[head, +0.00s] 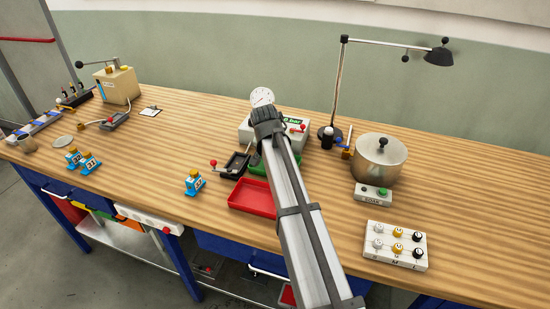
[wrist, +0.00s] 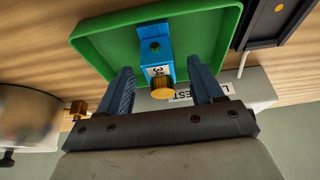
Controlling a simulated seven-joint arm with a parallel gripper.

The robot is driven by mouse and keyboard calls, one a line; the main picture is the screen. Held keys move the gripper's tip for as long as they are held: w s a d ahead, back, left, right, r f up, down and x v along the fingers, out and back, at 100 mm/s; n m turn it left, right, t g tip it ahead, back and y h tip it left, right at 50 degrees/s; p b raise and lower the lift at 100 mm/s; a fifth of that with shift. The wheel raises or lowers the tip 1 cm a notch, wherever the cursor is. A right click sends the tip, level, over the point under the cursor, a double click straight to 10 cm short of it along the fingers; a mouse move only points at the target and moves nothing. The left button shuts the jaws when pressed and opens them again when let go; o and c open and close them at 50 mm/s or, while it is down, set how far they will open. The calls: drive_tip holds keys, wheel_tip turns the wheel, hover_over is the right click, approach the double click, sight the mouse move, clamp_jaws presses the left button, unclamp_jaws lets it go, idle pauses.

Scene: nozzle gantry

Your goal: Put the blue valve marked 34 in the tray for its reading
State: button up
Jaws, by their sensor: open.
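A blue valve (wrist: 155,52) with a brass knob and a white label stands in the green tray (wrist: 97,50) in the wrist view. Its label begins with a 3; the rest is hard to read. My gripper (wrist: 158,78) is open, with one finger on each side of the valve and a gap to both. In the head view my arm and gripper (head: 268,128) hide this valve and most of the green tray (head: 258,170). The red tray (head: 253,211) lies in front of the green one, empty.
A grey-white test unit (head: 246,131) with a round gauge (head: 262,97) stands behind the trays. Other blue valves stand to the left, one (head: 195,183) near the red tray. A pot (head: 379,160), lamp (head: 438,56) and knob rack (head: 396,262) are on the right.

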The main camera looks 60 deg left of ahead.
drive_tip(key=v, duration=1)
drive_tip(key=shift+r, duration=0.25)
drive_tip(key=shift+s+d, duration=0.1)
